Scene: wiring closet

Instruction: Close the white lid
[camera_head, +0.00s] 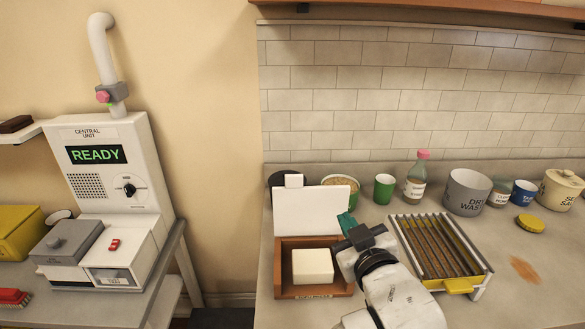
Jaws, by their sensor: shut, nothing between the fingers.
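The white lid (311,212) stands open, roughly upright, at the back of a small brown box (284,291). A small white tab (293,181) sticks up at the lid's top edge. A cream-white block (312,266) sits inside the box. My gripper (346,224) has teal fingers and is shut and empty. It is just right of the lid, near its right edge. I cannot tell whether it touches the lid. My wrist and arm cover the counter right of the box and overlap the box's right side.
A slatted rack with a yellow tray (458,285) stands right of my arm.

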